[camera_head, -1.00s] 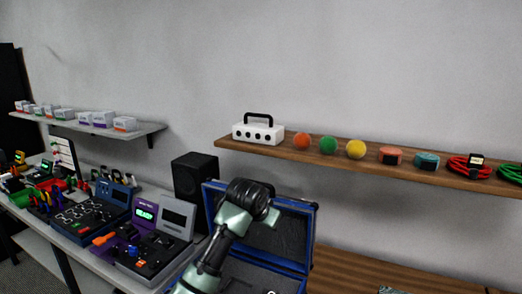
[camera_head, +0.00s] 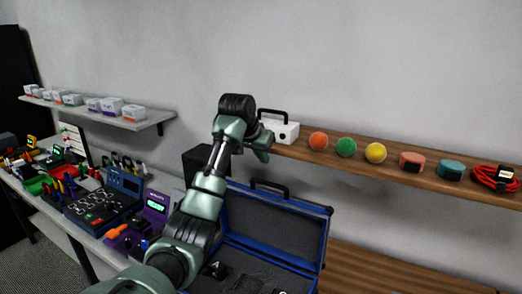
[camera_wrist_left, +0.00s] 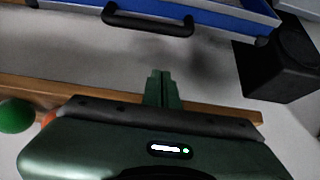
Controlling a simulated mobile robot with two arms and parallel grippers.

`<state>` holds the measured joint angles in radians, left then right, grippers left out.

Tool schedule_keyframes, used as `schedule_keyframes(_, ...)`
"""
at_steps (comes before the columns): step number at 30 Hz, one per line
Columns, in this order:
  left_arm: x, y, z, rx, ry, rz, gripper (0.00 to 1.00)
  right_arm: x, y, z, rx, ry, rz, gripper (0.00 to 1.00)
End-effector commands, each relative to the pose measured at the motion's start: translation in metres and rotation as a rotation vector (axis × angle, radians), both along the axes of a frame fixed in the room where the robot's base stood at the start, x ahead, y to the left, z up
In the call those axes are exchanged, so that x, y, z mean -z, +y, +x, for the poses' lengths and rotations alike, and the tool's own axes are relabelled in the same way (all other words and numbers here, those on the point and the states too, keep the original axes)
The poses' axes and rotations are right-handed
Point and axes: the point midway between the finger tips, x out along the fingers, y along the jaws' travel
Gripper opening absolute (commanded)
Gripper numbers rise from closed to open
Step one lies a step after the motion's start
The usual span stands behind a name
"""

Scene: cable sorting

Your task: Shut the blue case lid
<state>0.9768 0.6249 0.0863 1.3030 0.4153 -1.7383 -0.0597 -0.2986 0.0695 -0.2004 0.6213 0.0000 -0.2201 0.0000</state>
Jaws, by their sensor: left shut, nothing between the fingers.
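The blue case (camera_head: 262,262) stands on the table with its lid (camera_head: 280,222) open, raised upright at the back, grey lining facing me. A black handle (camera_head: 270,187) sits on the lid's top edge. In the left wrist view the lid (camera_wrist_left: 225,18) and its handle (camera_wrist_left: 150,24) show at the top. My left gripper (camera_head: 262,154) is above the lid, near the shelf and white box. In the wrist view its fingers (camera_wrist_left: 161,76) are shut, empty and apart from the lid. My right gripper is not in view.
Devices crowd the left table. The wooden surface (camera_head: 375,272) at right looks clear.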

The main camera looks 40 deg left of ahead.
Motion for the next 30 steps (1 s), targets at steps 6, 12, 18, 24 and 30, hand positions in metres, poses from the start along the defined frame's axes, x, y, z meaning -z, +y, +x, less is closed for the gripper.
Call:
schedule_keyframes(6, 0.031, 0.005, 0.023, 0.0, 0.004, -0.003, 0.0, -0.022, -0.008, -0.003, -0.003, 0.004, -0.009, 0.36)
schedule_keyframes(12, 0.047, 0.004, 0.019, 0.002, 0.003, 0.002, 0.0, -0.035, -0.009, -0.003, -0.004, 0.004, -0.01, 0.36)
schedule_keyframes(18, 0.052, 0.0, 0.002, 0.002, 0.002, 0.002, 0.0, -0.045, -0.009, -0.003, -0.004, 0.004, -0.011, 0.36)
schedule_keyframes(24, 0.056, -0.002, -0.006, 0.002, 0.001, 0.001, 0.0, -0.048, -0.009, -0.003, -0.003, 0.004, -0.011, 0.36)
schedule_keyframes(30, 0.057, -0.002, -0.007, 0.001, 0.001, 0.0, 0.0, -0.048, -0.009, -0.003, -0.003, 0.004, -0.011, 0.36)
